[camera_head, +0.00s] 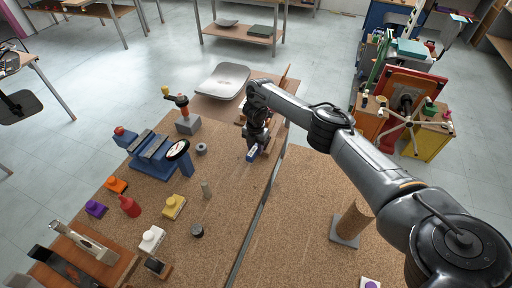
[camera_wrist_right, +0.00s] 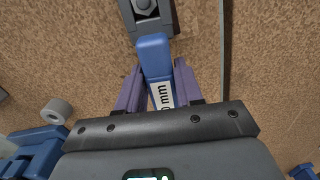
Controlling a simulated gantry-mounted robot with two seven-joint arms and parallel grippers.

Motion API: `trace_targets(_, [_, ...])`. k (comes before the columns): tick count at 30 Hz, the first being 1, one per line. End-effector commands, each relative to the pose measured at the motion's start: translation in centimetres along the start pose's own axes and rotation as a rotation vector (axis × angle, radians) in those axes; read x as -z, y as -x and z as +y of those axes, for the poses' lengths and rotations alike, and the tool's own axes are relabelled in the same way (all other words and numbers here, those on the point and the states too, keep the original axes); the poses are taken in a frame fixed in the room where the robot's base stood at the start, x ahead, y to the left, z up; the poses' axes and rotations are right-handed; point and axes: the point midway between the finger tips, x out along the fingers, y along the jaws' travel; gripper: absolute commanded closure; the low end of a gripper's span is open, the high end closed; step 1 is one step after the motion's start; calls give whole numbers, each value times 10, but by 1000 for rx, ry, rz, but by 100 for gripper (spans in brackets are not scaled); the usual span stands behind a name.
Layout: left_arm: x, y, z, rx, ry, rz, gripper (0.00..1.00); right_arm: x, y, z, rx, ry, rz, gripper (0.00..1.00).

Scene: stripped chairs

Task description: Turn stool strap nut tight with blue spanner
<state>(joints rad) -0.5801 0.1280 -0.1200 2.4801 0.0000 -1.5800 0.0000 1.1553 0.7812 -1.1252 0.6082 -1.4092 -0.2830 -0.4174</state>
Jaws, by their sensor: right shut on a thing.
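My right gripper (camera_head: 257,143) is low over the cork bench, near the metal strip. In the right wrist view the spanner's blue handle (camera_wrist_right: 153,55), with a white "mm" label, lies between the two purple fingers. Ahead of the handle is a dark grey metal piece with the hex nut (camera_wrist_right: 146,7) at the top edge. I cannot tell whether the spanner's jaw is fully around the nut. The strap is mostly hidden behind my gripper in the head view. My left gripper is not in view.
A grey seat (camera_head: 222,81) lies behind.

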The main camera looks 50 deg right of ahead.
Motion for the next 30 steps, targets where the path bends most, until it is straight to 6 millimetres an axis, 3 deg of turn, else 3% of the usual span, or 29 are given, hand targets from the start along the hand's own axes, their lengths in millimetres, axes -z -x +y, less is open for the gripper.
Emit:
trace_targets(15, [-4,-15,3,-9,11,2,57,-2,-1,14,-2,-190,1,100])
trace_targets(30, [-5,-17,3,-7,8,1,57,-2,0,15,-1,-214,1,100])
